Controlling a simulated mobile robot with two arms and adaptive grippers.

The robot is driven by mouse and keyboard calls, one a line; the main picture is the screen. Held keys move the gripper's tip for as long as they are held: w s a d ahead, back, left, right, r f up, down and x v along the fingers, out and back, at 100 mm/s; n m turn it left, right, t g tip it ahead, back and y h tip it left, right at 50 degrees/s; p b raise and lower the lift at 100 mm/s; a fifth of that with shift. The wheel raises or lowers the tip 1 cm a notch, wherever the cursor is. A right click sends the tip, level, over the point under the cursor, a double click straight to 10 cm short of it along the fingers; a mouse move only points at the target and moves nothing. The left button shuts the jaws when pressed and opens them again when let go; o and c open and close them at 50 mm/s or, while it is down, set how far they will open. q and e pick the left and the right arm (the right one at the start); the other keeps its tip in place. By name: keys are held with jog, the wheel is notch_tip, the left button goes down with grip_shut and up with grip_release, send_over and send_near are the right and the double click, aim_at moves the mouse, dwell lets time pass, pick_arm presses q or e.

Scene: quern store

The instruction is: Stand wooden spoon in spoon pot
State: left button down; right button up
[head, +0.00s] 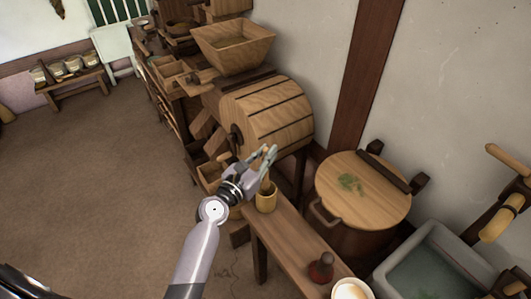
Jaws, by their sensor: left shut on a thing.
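The spoon pot, a small yellow-brown wooden pot (266,203), stands at the far end of a narrow wooden bench. My left gripper (267,158) is just above and behind the pot in the picture, shut on a slim wooden thing, which looks like the wooden spoon (266,185). Little of the spoon shows between the fingers and the pot's mouth. I cannot tell whether its lower end is inside the pot or only in front of the opening. My right gripper is not in view.
The bench (293,236) also bears a dark red-brown bottle (321,268) and a pale bowl (350,289) at its near end. A large lidded tub (340,205) and a stone basin (440,262) stand to the right. A wooden drum (268,115) is behind. Open floor lies left.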

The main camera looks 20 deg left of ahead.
pick_arm(q)
jog(key=shift+f+b, duration=1.7)
jog(key=shift+f, duration=0.6)
jog(key=c, duration=1.5)
grip_release()
jog(key=v, duration=1.2)
jog(key=shift+r, duration=0.1)
